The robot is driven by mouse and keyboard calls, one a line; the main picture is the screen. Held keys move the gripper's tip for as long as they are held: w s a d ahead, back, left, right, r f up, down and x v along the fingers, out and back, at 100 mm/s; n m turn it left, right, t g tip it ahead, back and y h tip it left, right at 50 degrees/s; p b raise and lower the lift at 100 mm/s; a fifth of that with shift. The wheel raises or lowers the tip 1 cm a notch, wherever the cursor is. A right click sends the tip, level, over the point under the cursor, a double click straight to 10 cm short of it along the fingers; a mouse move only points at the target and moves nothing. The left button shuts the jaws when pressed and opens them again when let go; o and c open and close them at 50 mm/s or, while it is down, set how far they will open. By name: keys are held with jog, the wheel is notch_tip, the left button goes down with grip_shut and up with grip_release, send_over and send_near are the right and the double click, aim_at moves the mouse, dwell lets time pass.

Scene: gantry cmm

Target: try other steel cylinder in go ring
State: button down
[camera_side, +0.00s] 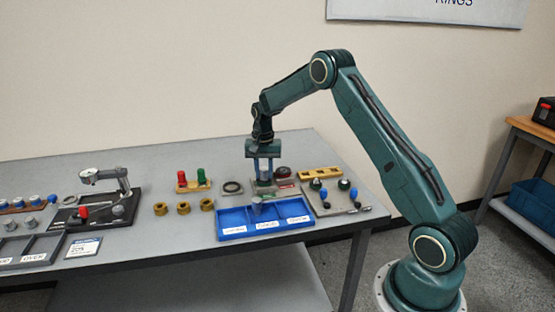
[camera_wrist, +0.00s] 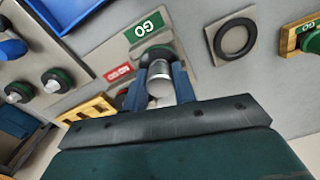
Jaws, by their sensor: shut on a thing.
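My gripper (camera_wrist: 159,82) is shut on a steel cylinder (camera_wrist: 160,88), which shows bright between the two blue fingers in the wrist view. The dark go ring (camera_wrist: 152,52) lies just past the fingertips, beside the green GO label (camera_wrist: 149,26). The fingers and cylinder hide part of this ring. I cannot tell whether the cylinder's end is inside the ring or just above it. In the side view my gripper (camera_side: 265,171) points straight down over the gauge plate, behind the blue tray. The red NO-GO label (camera_wrist: 118,72) sits beside the ring.
A blue sorting tray (camera_side: 236,233) stands in front of the gripper. A separate dark ring (camera_wrist: 235,38) lies on its own grey plate. Plug gauges (camera_wrist: 57,80) with knobs and a yellow rack (camera_side: 320,174) are close by. A dial gauge stand (camera_side: 122,205) is further left.

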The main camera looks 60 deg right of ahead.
aim_at(264, 168)
jog(key=shift+r, duration=0.3)
jog(key=shift+r, duration=0.35)
jog(key=shift+r, duration=0.35)
jog(key=shift+r, duration=0.7)
jog(key=shift+r, duration=0.35)
jog(key=shift+r, duration=0.7)
jog(key=shift+r, duration=0.45)
jog(key=shift+d, duration=0.15)
